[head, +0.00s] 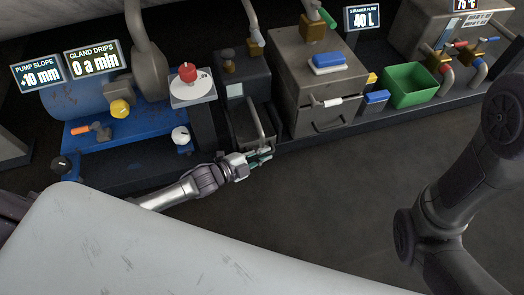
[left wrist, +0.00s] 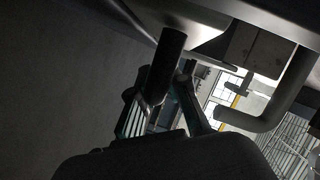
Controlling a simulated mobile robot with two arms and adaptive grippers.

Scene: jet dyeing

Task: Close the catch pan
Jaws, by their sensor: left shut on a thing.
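The catch pan (head: 243,127) is a dark open tray low at the front of the machine row, below a dark box-shaped unit. A grey bar handle (head: 259,122) rises at its right side. My left gripper (head: 262,157) is at the pan's front, shut on the lower end of this handle. In the left wrist view a dark round bar (left wrist: 168,55) runs between the fingers of the left gripper (left wrist: 163,105). The exact contact is dark and partly hidden. My right arm shows at the right, but its gripper is out of view.
A blue pump base (head: 125,135) with knobs stands left of the pan. A brown cabinet (head: 318,85), a blue box (head: 375,97) and a green bin (head: 410,85) stand to the right. The floor (head: 340,185) in front is clear. A pale surface (head: 180,250) fills the lower left.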

